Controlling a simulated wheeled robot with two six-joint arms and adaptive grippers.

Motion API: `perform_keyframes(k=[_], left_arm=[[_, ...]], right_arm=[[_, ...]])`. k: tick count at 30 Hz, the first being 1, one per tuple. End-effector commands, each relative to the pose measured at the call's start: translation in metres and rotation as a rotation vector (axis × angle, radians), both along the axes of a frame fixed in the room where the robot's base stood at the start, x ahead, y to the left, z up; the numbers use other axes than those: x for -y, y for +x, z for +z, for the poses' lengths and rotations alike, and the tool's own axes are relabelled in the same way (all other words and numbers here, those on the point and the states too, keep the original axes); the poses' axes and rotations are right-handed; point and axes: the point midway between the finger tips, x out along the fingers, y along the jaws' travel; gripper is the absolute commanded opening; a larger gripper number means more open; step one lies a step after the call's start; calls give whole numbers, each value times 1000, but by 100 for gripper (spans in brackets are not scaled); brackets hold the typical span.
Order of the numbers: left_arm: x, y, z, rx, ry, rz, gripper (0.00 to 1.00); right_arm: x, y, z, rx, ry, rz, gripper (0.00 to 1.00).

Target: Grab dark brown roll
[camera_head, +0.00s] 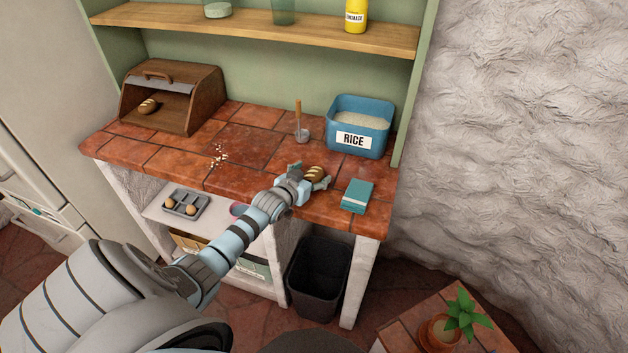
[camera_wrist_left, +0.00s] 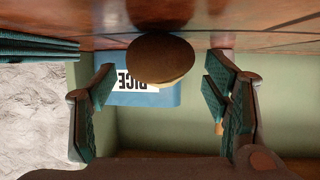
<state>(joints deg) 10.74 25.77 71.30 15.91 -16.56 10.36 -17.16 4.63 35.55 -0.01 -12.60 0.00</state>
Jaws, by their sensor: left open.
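A brown scored roll (camera_head: 315,173) lies on the tiled counter near its front edge, left of a teal box. My left gripper (camera_head: 309,177) is open, with its fingers on either side of this roll. In the left wrist view the roll (camera_wrist_left: 160,58) shows as a dark rounded end between the spread fingers, with gaps on both sides. Another brown roll (camera_head: 147,106) sits in the open wooden bread box (camera_head: 186,108) at the counter's left. My right gripper is not in view.
A blue rice bin (camera_head: 379,143) stands at the back right. The teal box (camera_head: 357,196) is right of my gripper. Crumbs (camera_head: 219,156) lie mid-counter. A black bin (camera_head: 319,278) stands below.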

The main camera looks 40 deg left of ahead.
Motion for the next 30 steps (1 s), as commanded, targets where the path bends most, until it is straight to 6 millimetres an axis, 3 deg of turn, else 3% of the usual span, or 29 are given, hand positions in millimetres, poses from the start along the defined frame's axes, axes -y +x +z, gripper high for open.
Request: perform_keyframes(k=[7,16,25,30], left_arm=[[-1,4,-3,0,2,-1,68],[-1,3,-2,0,2,-1,21],[-1,3,3,1,2,-1,21],[-1,3,32,2,5,-3,21]], right_arm=[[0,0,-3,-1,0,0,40],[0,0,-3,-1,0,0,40],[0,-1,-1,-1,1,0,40],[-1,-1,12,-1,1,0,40]])
